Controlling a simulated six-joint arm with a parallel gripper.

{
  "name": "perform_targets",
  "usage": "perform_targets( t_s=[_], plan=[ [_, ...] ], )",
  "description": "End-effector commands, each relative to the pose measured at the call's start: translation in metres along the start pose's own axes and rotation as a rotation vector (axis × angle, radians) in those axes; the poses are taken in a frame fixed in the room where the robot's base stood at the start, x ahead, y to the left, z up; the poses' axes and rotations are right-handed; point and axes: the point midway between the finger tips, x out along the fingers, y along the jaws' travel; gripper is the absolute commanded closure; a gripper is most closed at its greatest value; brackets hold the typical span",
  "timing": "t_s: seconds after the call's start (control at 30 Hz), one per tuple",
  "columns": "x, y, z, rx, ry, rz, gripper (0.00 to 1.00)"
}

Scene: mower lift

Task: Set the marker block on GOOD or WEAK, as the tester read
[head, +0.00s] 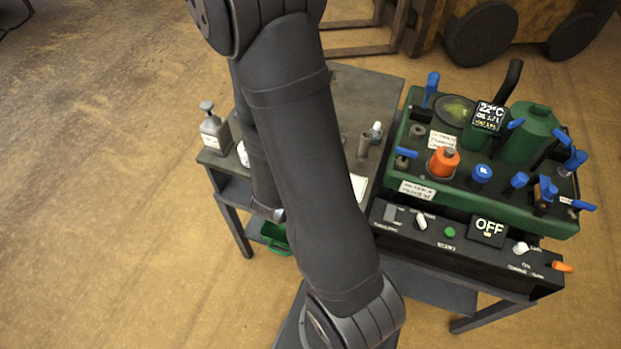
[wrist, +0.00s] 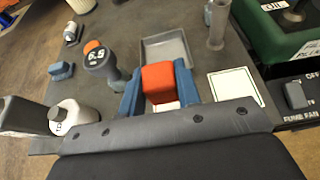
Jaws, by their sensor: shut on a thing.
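In the wrist view an orange-red marker block (wrist: 157,80) sits between the two blue fingers of my gripper (wrist: 159,88), which is shut on it. A pale patch (wrist: 166,106) shows just below the block; I cannot tell whether the block touches it. A white square with a dark border (wrist: 234,87) lies to the right of the gripper. No GOOD or WEAK wording is legible. The tester (wrist: 98,58), a dark round-headed device, stands left of the gripper and its display appears to read 6.5. In the head view my arm hides the gripper and block.
A shallow grey tray (wrist: 186,38) lies beyond the block. A clear cylinder (wrist: 218,25) stands behind right. A grey-white bottle (wrist: 72,118) stands near left.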

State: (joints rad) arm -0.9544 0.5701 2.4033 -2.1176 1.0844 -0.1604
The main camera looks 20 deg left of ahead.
Motion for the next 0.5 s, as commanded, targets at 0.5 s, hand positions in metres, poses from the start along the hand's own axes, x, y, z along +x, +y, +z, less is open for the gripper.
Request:
perform_targets(
  t_s=[0.5],
  plan=[
    [0.015, 0.001, -0.038, -0.001, 0.001, -0.001, 0.92]
  ],
)
